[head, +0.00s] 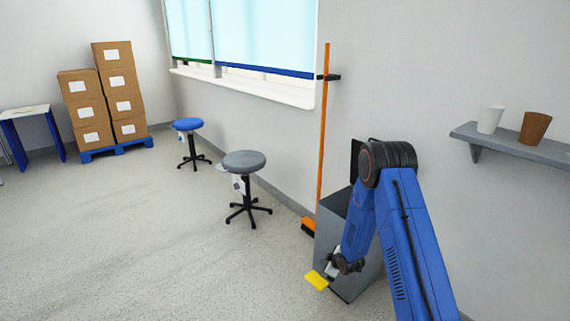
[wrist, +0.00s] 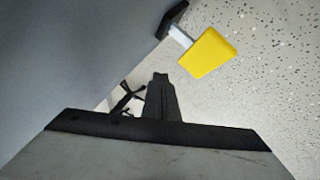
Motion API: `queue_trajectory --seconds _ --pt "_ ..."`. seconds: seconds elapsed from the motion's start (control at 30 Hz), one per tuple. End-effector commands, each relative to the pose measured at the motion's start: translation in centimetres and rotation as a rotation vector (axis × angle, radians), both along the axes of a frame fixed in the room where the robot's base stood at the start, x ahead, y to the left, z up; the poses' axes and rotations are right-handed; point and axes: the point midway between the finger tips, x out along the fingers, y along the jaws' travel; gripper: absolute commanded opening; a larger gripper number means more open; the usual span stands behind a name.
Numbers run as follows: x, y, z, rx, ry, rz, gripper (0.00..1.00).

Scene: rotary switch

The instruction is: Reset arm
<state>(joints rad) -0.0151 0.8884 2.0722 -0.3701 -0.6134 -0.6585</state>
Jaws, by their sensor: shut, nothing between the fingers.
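My gripper (head: 343,265) is at the end of my bent blue arm, low beside a grey box (head: 333,208) near the wall. In the wrist view my gripper (wrist: 160,84) is shut and empty, with its fingers together. A yellow handle (head: 316,281) sticks out near the gripper, low at the box. In the wrist view the yellow handle (wrist: 208,53) sits on a pale shaft from a dark mount (wrist: 172,19), right of and beyond the fingertips, with a gap between. Much of the box is hidden behind my arm in the head view.
An orange broom (head: 323,150) leans at the wall behind the box. A grey stool (head: 244,163) and a blue stool (head: 188,125) stand to the left. A wall shelf (head: 515,146) with two cups is at the right.

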Motion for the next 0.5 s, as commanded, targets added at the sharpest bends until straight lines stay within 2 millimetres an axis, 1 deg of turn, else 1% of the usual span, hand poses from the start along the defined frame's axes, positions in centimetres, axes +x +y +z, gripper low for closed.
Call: queue_trajectory --seconds 0.03,0.27,0.5 --pt "0.2 -0.2 1.5 0.0 -0.001 -0.012 0.0" --pt "-0.6 -1.7 9.0 0.0 0.03 -0.094 0.0" --pt "-2.8 -3.2 16.7 0.009 0.068 -0.188 0.0"
